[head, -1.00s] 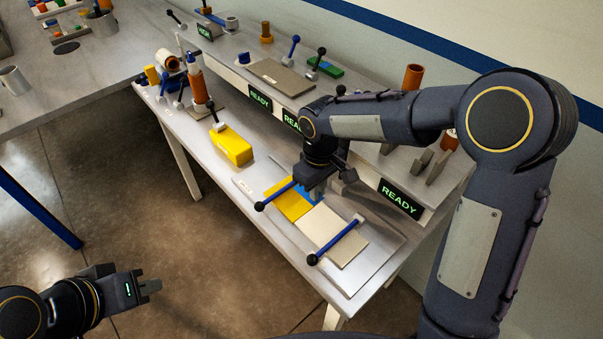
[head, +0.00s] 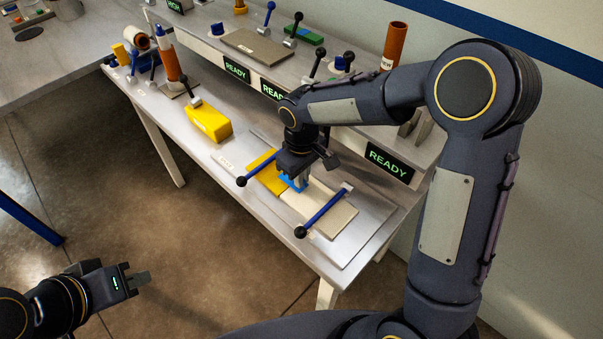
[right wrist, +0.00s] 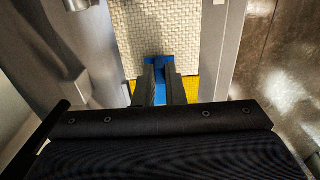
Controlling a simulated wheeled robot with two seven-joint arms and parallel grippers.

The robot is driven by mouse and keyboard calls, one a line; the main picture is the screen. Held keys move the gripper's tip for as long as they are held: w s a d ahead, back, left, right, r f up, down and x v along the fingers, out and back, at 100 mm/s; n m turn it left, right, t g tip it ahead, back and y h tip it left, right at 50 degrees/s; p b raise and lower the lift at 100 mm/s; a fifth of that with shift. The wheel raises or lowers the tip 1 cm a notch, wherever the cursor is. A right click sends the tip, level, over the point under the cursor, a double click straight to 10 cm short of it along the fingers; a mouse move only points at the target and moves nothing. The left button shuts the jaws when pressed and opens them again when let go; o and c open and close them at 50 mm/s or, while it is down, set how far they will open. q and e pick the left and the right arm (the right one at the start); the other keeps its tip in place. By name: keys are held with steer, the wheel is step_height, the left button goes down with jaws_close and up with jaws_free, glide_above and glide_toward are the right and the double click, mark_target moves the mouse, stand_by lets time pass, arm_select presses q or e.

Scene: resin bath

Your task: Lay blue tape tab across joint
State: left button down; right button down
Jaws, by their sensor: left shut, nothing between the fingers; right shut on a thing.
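A yellow piece (head: 264,173) and a cream woven panel (head: 325,210) lie end to end on a metal plate on the bench. My right gripper (head: 292,180) is over their joint, shut on the blue tape tab (head: 290,185). In the right wrist view the tab (right wrist: 160,61) shows between and beyond the fingers, over the panel's edge, with yellow on both sides (right wrist: 191,88). I cannot tell whether the tab touches the surface. The fingers hide part of the joint. My left gripper (head: 141,279) is shut and empty, away from the bench at lower left.
Two blue bars with black knobs flank the work, one by the yellow piece (head: 257,168) and one across the panel (head: 325,212). A yellow block (head: 208,122) stands farther left on the bench. A raised shelf with READY signs (head: 389,164) runs behind.

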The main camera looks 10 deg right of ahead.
steer(key=shift+f+b, duration=0.35)
steer(key=shift+f, duration=0.1)
stand_by(0.3)
steer(key=c, duration=1.4)
jaws_free()
steer(key=shift+c, duration=0.2)
step_height(320, 180, up, 7)
steer(key=shift+r, duration=0.15)
steer(key=shift+s+d+r, duration=0.1)
steer(key=shift+d+r, duration=0.05)
steer(key=shift+r, duration=0.25)
steer(key=s+d+r+m+t+y, duration=0.1)
steer(key=s+d+m, duration=0.3)
steer(key=s, duration=0.7)
steer(key=s+d+r+m+t+y, duration=0.1)
steer(key=s+d+m+t, duration=0.3)
steer(key=s, duration=0.7)
steer(key=shift+d+r+m+t+y, duration=0.35)
steer(key=shift+d+y, duration=0.15)
steer(key=shift+y, duration=0.4)
